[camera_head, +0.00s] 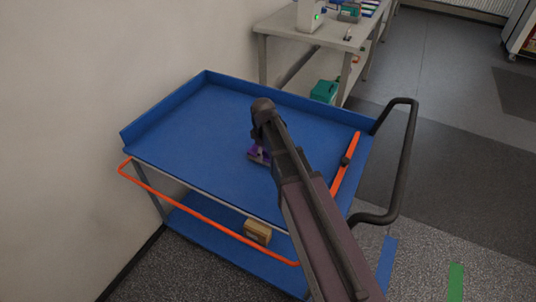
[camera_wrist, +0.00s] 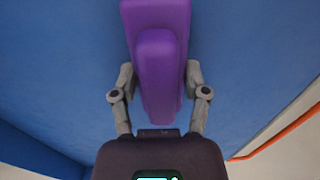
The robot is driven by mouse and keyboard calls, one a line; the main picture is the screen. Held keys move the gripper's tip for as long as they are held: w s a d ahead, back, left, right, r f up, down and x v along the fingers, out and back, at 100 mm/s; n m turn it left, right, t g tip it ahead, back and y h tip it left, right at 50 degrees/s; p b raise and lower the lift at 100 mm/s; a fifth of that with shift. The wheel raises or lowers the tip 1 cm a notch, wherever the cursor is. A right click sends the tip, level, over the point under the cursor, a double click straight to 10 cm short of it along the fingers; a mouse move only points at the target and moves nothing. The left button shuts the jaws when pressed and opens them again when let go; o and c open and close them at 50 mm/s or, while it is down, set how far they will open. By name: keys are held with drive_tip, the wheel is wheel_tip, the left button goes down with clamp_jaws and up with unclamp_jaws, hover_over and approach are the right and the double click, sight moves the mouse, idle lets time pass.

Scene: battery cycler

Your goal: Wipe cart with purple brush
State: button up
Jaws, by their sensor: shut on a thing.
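The blue cart (camera_head: 185,125) stands beside the wall, with a flat top tray and raised rims. The purple brush (camera_head: 257,153) is over the tray's middle, mostly hidden by my arm in the head view. In the wrist view the purple brush (camera_wrist: 158,75) lies between my fingers. My gripper (camera_wrist: 158,88) is shut on it, one finger on each side. The brush is at or just above the blue surface; I cannot tell whether it touches. The underside of the brush is hidden.
An orange rail (camera_head: 210,217) runs along the cart's near side, and a black handle (camera_head: 408,150) sticks out at right. A cardboard box (camera_head: 257,232) sits on the lower shelf. A table (camera_head: 275,32) with equipment stands behind. The visible tray top is otherwise clear.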

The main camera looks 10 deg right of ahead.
sight(253, 148)
drive_tip(key=shift+w+a, duration=0.3)
drive_tip(key=shift+a, duration=0.1)
drive_tip(key=shift+w+a, duration=0.55)
drive_tip(key=shift+a, duration=0.25)
drive_tip(key=shift+w+a, duration=0.5)
drive_tip(key=shift+a, duration=0.25)
drive_tip(key=shift+w+d+f, duration=0.1)
drive_tip(key=shift+w+d, duration=0.1)
drive_tip(key=shift+w, duration=0.05)
drive_tip(key=shift+d, duration=0.1)
drive_tip(key=shift+d, duration=0.1)
